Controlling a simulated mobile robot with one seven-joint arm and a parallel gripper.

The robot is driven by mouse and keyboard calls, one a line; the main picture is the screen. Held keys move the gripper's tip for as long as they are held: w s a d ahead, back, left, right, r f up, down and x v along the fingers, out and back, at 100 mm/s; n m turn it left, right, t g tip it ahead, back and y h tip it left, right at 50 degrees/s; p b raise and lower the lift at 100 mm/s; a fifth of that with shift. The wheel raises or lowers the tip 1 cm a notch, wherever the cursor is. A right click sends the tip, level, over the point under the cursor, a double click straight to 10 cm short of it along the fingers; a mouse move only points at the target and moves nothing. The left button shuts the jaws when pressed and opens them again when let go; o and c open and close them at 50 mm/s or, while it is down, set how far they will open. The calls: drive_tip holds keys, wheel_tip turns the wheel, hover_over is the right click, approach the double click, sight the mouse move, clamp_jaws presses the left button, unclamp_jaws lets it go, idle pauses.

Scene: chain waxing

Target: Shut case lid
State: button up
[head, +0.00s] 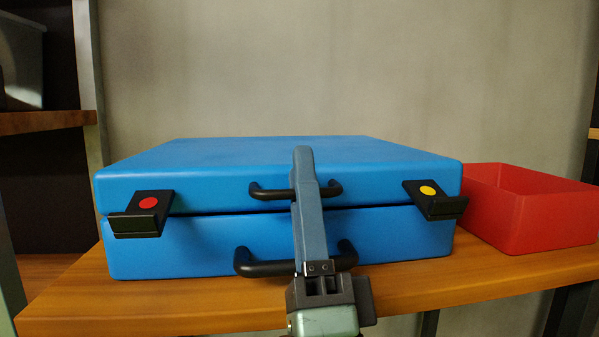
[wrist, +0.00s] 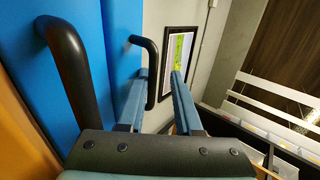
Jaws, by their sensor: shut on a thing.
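The blue case (head: 200,245) lies on the wooden shelf with its lid (head: 270,180) lowered almost flat over the base. A thin dark gap shows between lid and base along the front. My gripper (head: 302,152) reaches up in front of the case and is shut on the black lid handle (head: 268,193). In the wrist view the lid handle (wrist: 152,62) runs between my two fingers (wrist: 160,74). The lower base handle (head: 260,266) is partly behind my gripper. A latch with a red dot (head: 143,211) and one with a yellow dot (head: 437,200) jut out from the lid's front.
A red open box (head: 535,215) stands right of the case, close to it. The wooden shelf (head: 180,306) has a narrow bare strip in front of the case. A dark rack (head: 50,130) stands at the left, and a plain wall is behind.

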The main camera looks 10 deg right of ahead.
drive_tip(key=b+v, duration=0.5)
drive_tip(key=v, duration=0.5)
drive_tip(key=shift+f, duration=0.25)
drive_tip(key=a+r+n+g+y+p, duration=0.1)
drive_tip(key=a+r+n+y+p, duration=0.2)
drive_tip(key=r+n+p, duration=0.55)
drive_tip(key=a+r+n+y+p, duration=0.3)
drive_tip(key=r+n+p, duration=0.25)
drive_tip(key=r, duration=0.55)
wheel_tip(320, 180, up, 51)
drive_tip(key=n+h+p, duration=0.4)
drive_tip(key=h+p, duration=0.2)
drive_tip(key=p, duration=3.9)
drive_tip(key=shift+s+d, duration=0.35)
drive_tip(key=shift+s, duration=0.05)
